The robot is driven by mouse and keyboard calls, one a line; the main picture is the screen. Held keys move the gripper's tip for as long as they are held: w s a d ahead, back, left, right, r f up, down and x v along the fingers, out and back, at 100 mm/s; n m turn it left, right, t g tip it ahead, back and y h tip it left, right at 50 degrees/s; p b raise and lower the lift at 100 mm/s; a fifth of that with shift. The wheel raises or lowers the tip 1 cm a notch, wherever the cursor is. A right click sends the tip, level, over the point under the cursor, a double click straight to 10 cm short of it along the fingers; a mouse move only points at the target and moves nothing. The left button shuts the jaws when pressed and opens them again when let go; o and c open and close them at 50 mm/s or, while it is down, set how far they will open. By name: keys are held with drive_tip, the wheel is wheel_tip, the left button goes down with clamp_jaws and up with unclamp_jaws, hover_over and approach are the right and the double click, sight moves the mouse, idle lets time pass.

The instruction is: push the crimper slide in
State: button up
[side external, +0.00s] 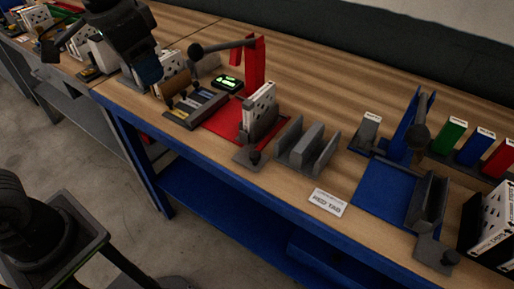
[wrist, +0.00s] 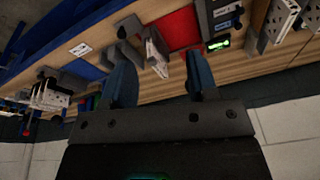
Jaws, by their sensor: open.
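Two press-like stations stand on the bench; I cannot tell which is the crimper. The red one has a red base (side external: 222,124), a red post (side external: 254,68) and a ball-ended lever (side external: 215,47). A dark grey slide (side external: 262,130) at its right holds an upright white box (side external: 261,98), with a knob (side external: 254,158) toward the front edge. The blue one has a blue base (side external: 382,190) and an empty grey slide (side external: 430,203) with a knob (side external: 451,257). My gripper (side external: 148,70) is above the bench, left of the red station. In the wrist view its fingers (wrist: 158,62) are apart and empty.
A grey slotted holder (side external: 307,148) stands between the stations. A label card (side external: 328,202) lies near the front edge. Left of the red base is a small tray (side external: 196,110); a green-lit device (side external: 228,84) sits behind.

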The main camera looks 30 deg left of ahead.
drive_tip(key=w+d+m+g+y, duration=0.1)
drive_tip(key=w+d+m+g, duration=0.2)
drive_tip(key=w+d, duration=0.55)
drive_tip(key=m+g+y, duration=0.2)
drive_tip(key=m+g, duration=0.1)
approach(255, 154)
drive_tip(key=x, duration=0.9)
clamp_jaws()
